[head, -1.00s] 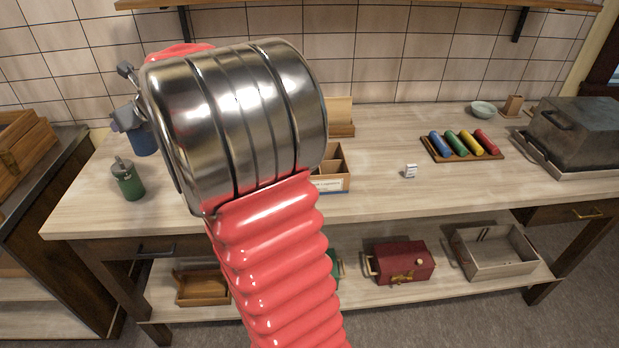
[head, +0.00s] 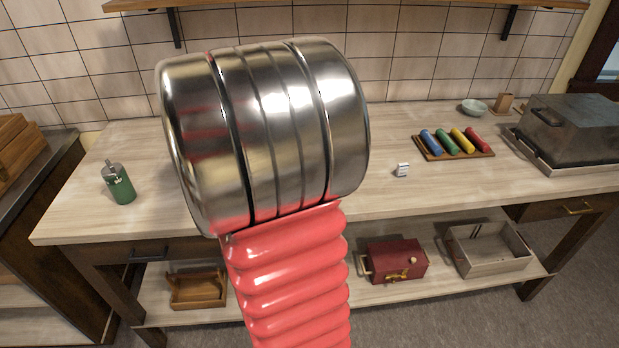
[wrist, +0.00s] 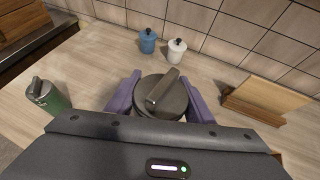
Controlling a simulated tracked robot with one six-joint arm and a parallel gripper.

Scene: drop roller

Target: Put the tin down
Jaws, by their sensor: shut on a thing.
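The tin (wrist: 174,101) shows in the wrist view from above, with a round dark grey lid and a raised bar across it. My gripper (wrist: 161,104) has its purple fingers on either side of the tin and is shut on it. The tin's lower body is hidden, and I cannot tell whether its base touches the bench (head: 262,255). In the head view my arm hides both the gripper and the tin.
A green container (head: 122,188) stands at the bench's left; it also shows in the wrist view (wrist: 45,97). Blue (wrist: 148,41) and white (wrist: 176,51) canisters stand near the tiled wall. A wooden holder (wrist: 262,98) is on the right. Bare bench lies between these and the tin.

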